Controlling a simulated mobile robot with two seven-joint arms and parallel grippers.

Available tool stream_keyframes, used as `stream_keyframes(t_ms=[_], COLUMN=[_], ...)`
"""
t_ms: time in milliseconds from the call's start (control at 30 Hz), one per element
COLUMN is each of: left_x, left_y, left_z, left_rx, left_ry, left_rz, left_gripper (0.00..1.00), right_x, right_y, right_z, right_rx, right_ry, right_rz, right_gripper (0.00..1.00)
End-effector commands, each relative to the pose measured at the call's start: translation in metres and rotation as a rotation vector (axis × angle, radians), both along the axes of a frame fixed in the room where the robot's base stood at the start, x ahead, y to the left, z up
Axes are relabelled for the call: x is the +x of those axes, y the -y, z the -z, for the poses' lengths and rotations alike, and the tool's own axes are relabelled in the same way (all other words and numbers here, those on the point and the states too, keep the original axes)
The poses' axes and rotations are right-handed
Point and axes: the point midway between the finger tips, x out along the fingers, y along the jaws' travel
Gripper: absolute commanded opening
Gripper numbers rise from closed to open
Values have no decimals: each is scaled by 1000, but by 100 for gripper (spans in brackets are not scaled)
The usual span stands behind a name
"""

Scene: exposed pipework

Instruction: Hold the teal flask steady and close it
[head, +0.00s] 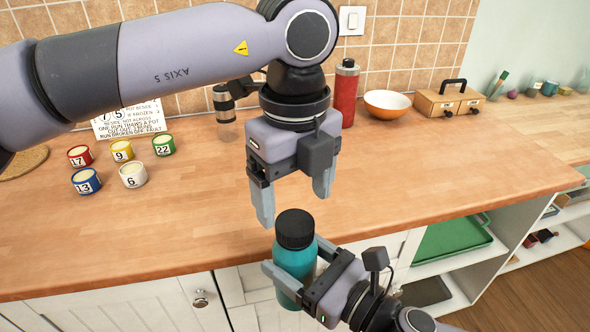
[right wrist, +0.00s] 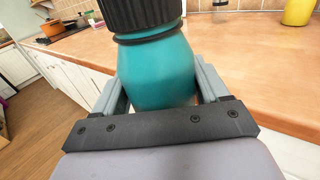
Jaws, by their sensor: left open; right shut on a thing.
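The teal flask (head: 295,262) is upright in front of the counter's front edge, with a black ribbed cap (head: 294,229) on its top. My right gripper (head: 287,277) is shut on the flask's body from the right. In the right wrist view the flask (right wrist: 156,72) sits between both fingers (right wrist: 156,95), and the black cap (right wrist: 143,12) is cut off by the top edge. My left gripper (head: 293,207) is open and points down just above the cap, apart from it. I cannot tell whether the cap is fully screwed down.
The wooden counter (head: 200,215) carries several numbered pots (head: 133,175) at the left. A red bottle (head: 345,92), an orange bowl (head: 387,104) and a wooden box (head: 449,101) stand at the back. White cabinets (head: 150,308) lie below. The counter's middle is clear.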

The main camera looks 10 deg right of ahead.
Motion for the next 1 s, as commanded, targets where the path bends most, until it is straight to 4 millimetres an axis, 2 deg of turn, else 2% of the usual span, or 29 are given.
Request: stream_keyframes(t_ms=[100,300,667,733,867,1000], left_x=[-1,0,0,0,0,0], left_y=[0,0,0,0,0,0], left_z=[20,40,45,45,45,45], left_rx=[0,0,-1,-1,-1,-1], left_ry=[-1,0,0,0,0,0], left_rz=[1,0,0,0,0,9], left_gripper=[81,81,81,65,22,20], right_x=[0,0,0,0,0,0], right_y=[0,0,0,0,0,0], right_z=[-2,-3,-2,-2,-2,-2], right_rx=[2,3,3,2,2,2], right_ry=[4,5,5,4,4,4], right_rz=[-1,-1,-1,-1,-1,-1], right_gripper=[0,0,0,0,0,0])
